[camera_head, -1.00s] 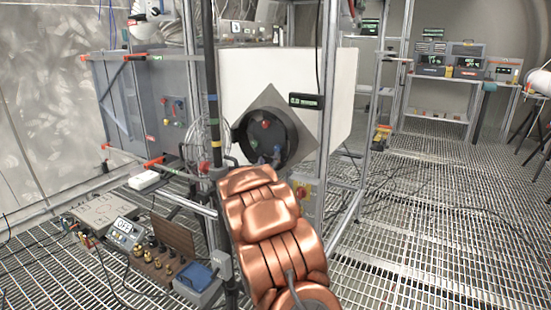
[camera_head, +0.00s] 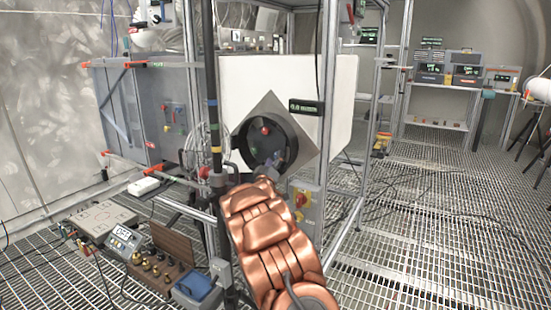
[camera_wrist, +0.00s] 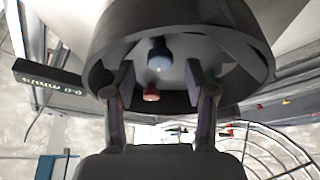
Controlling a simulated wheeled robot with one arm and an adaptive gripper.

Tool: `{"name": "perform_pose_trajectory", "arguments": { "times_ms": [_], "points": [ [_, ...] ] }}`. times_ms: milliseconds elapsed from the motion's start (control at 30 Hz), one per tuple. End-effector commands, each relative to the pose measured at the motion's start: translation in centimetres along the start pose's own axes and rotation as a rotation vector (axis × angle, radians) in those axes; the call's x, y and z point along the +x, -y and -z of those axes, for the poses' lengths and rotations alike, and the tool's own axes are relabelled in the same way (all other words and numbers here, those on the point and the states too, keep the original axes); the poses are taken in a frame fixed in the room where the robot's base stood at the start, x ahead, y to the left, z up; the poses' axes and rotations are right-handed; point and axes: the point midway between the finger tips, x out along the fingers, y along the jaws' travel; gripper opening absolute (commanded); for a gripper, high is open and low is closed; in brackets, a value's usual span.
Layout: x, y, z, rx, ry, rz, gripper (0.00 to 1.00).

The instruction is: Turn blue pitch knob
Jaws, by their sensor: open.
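A round dark housing (camera_head: 245,133) is mounted on a grey diamond plate (camera_head: 300,148) in the white panel. A red knob (camera_head: 265,130) shows in its upper part. In the wrist view the blue knob (camera_wrist: 159,58) and the red knob (camera_wrist: 151,93) stick out inside the housing's dark rim (camera_wrist: 240,55). My gripper (camera_wrist: 160,72) is open, with one finger on each side of the blue knob and a gap to each. The fingertips reach inside the rim. In the head view my gripper (camera_head: 273,166) is at the housing's lower part, and the blue knob is hard to make out there.
A small display (camera_head: 306,107) sits at the plate's upper right. A red and yellow switch box (camera_head: 302,198) is below the housing. A dark pole (camera_head: 213,120) stands left of my arm. Instruments and a wooden block (camera_head: 160,268) lie on the grated floor at left.

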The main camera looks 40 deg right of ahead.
Motion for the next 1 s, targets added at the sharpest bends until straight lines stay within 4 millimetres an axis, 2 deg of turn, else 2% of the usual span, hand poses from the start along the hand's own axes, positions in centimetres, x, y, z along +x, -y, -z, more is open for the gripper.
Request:
{"name": "perform_pose_trajectory", "arguments": {
  "times_ms": [200,633,1000],
  "points": [
    [1.4,0.1,-0.1,0.001,0.001,0.002,0.55],
    [1.8,0.1,-0.1,0.001,0.001,0.002,0.54],
    [1.8,0.1,-0.1,0.001,0.001,0.002,0.16]
  ]
}}
